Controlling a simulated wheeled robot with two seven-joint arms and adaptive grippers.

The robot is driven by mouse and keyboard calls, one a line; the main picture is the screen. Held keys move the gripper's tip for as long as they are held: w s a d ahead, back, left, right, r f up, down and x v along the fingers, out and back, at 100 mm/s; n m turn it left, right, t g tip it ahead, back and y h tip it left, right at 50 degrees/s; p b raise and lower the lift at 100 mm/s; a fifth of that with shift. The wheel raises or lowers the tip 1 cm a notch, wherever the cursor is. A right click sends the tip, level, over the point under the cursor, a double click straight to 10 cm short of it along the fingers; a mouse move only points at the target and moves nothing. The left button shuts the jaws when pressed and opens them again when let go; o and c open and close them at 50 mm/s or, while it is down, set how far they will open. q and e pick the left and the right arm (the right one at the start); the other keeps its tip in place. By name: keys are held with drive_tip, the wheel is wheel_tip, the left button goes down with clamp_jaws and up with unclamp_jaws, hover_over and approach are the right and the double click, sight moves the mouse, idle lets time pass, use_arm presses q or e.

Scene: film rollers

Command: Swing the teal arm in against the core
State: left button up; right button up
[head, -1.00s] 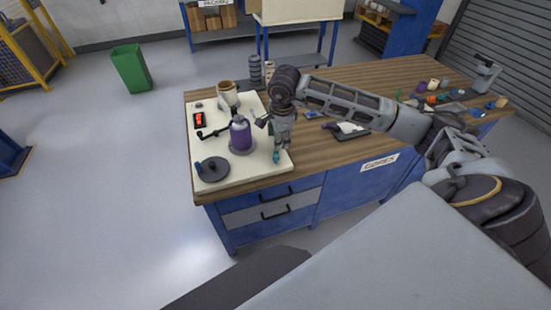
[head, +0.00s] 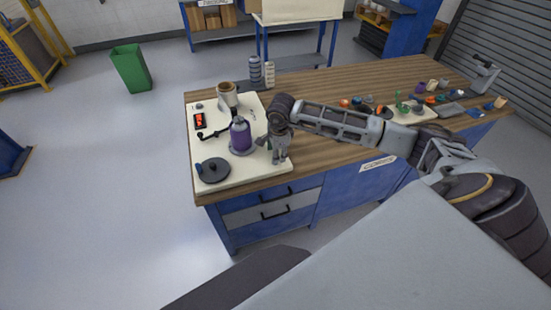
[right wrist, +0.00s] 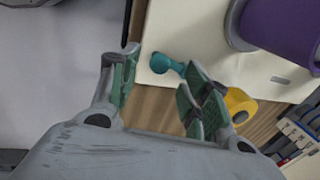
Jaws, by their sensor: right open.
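The teal knob (right wrist: 167,63), the visible part of the teal arm, lies just beyond my right gripper's fingertips in the right wrist view, over the cream board's edge. In the head view my right gripper hides it. The purple core (head: 240,136) stands upright on a grey base on the cream board (head: 262,178). Its side (right wrist: 285,28) shows at the upper right of the right wrist view. My right gripper (head: 280,156) is right of the core. Its fingers (right wrist: 158,75) are apart with nothing held between them. My left gripper is out of view.
A dark disc (head: 213,171), a black arm (head: 213,133), a device with a red display (head: 200,120) and a tan roll (head: 227,91) share the board. A yellow piece (right wrist: 240,105) is beside my right finger. Small parts crowd the bench's right end.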

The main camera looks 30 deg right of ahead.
drive_tip(key=shift+w+d+f+p, duration=0.15)
drive_tip(key=shift+w+f, duration=0.1)
drive_tip(key=shift+f, duration=1.1)
drive_tip(key=shift+w+f+p, duration=0.15)
drive_tip(key=shift+w+f, duration=0.1)
drive_tip(key=shift+f, duration=1.1)
drive_tip(key=shift+c, duration=0.5)
clamp_jaws()
